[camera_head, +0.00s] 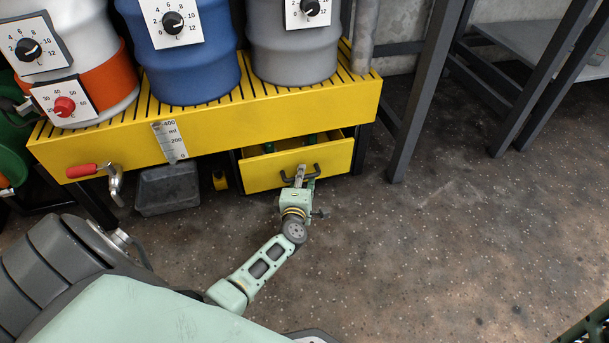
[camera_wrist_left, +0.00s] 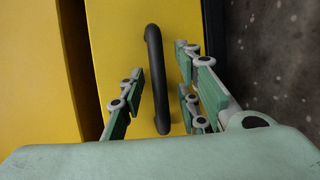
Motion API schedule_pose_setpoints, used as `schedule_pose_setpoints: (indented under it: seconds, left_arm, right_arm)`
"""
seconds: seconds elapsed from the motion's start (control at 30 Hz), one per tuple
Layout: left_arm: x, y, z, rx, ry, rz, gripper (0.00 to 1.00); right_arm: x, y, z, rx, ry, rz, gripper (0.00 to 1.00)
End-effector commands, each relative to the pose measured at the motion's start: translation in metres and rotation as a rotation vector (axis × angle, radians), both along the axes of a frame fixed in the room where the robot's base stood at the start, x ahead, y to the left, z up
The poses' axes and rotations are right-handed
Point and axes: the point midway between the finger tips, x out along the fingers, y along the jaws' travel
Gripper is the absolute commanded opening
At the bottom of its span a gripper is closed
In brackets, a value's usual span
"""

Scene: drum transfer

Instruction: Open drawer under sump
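The yellow sump (camera_head: 220,121) stands on dark legs with drums on its grated top. The yellow drawer (camera_head: 265,174) under its right part stands partly out, with its inside showing from above. Its black bar handle (camera_head: 313,170) is on the front face; it also shows in the left wrist view (camera_wrist_left: 155,70). My left gripper (camera_head: 300,175) is at the drawer front, around the handle. In the left wrist view its fingers (camera_wrist_left: 158,92) are apart on either side of the handle, with gaps on both sides. My right gripper is not in view.
A grey bin (camera_head: 167,188) sits on the floor under the sump, left of the drawer. A tap with a red handle (camera_head: 82,171) juts from the sump front. Dark shelf legs (camera_head: 430,90) stand to the right. The floor (camera_head: 430,240) before the drawer is clear.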

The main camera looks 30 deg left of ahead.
Motion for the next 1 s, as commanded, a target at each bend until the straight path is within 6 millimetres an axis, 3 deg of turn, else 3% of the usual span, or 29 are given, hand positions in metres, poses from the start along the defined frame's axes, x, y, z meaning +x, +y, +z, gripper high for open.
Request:
schedule_pose_setpoints:
  seconds: [0.17, 0.53, 1.0]
  left_arm:
    - [0.0000, 0.0000, 0.0003, 0.000, 0.000, 0.000, 0.31]
    - [0.0000, 0.0001, 0.0001, 0.000, 0.000, 0.000, 0.00]
    - [0.0000, 0.0002, 0.0000, -0.003, -0.001, 0.002, 0.00]
  right_arm:
    - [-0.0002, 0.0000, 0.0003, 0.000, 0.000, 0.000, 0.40]
    - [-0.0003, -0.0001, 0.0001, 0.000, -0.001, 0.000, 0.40]
    - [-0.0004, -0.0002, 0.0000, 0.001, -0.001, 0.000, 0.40]
